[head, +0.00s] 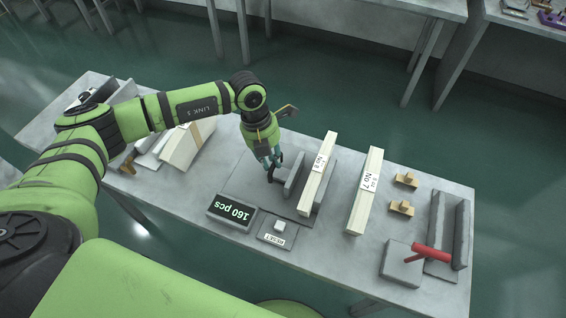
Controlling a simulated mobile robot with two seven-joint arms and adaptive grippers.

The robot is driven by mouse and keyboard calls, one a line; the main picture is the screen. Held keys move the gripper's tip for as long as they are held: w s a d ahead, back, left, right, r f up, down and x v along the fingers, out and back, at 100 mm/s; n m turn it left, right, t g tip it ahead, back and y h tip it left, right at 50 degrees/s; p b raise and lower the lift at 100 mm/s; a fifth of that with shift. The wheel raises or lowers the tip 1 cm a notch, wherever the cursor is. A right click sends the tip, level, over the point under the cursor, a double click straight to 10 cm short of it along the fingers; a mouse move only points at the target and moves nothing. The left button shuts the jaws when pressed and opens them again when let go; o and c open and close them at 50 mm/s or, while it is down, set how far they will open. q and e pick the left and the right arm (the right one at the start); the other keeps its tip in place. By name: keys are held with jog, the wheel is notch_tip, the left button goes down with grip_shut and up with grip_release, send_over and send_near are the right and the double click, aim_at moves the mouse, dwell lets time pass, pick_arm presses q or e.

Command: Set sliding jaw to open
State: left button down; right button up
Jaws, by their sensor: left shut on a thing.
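The sliding jaw (292,176) is a grey upright plate on a flat grey base plate (244,187) near the middle of the table. A tall grey fixed plate (325,185) stands to its right, with a pale stack labelled No.8 (319,172) against that plate's left side. A gap shows between the sliding jaw and the stack. My left gripper (272,172) is at the left side of the sliding jaw, its fingers shut on a part of it. The exact contact is small and partly hidden by the fingers. My right gripper is not in view.
A No.7 stack (364,192), two small wooden pieces (404,181) and a red-handled device (430,252) lie to the right. Pale stacks (185,145) stand left.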

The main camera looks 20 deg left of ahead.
pick_arm(q)
jog(key=shift+a, duration=0.5)
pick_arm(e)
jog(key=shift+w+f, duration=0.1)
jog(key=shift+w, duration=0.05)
pick_arm(q)
jog(key=c, duration=1.1)
grip_release()
jog(key=shift+a, duration=0.1)
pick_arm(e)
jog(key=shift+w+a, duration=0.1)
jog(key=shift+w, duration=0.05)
pick_arm(q)
notch_tip(320, 180, up, 12)
jog(key=a, duration=0.2)
jog(key=shift+a, duration=0.2)
